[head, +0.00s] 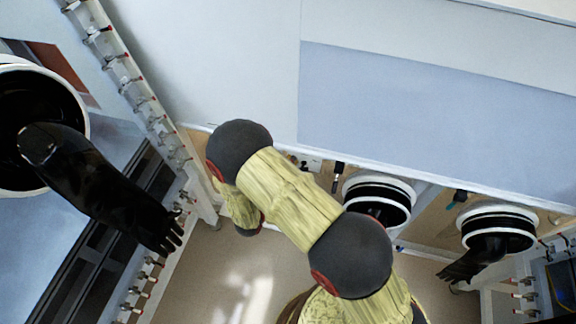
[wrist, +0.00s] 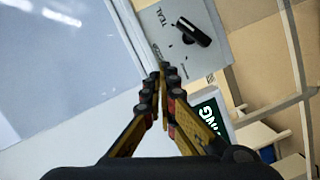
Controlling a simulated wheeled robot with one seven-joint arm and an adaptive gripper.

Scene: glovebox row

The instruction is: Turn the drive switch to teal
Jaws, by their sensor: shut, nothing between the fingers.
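The drive switch (wrist: 195,33) shows in the wrist view as a black bar handle with a pale line, on a grey plate (wrist: 215,57). Another label lies by the fingertips, too small and partly covered to read. My gripper (wrist: 164,70) is shut and empty, its tips just below and left of the handle, over the plate's edge in the picture. The handle looks apart from the fingers; I cannot tell the depth gap. In the head view my arm hides the gripper.
A green sign (wrist: 211,116) is right of the fingers. In the head view, black gloves hang from ports at the left (head: 100,190) and right (head: 485,250). Another port (head: 378,200) is beside my arm. A rail with red-tipped valves (head: 135,85) runs down the left.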

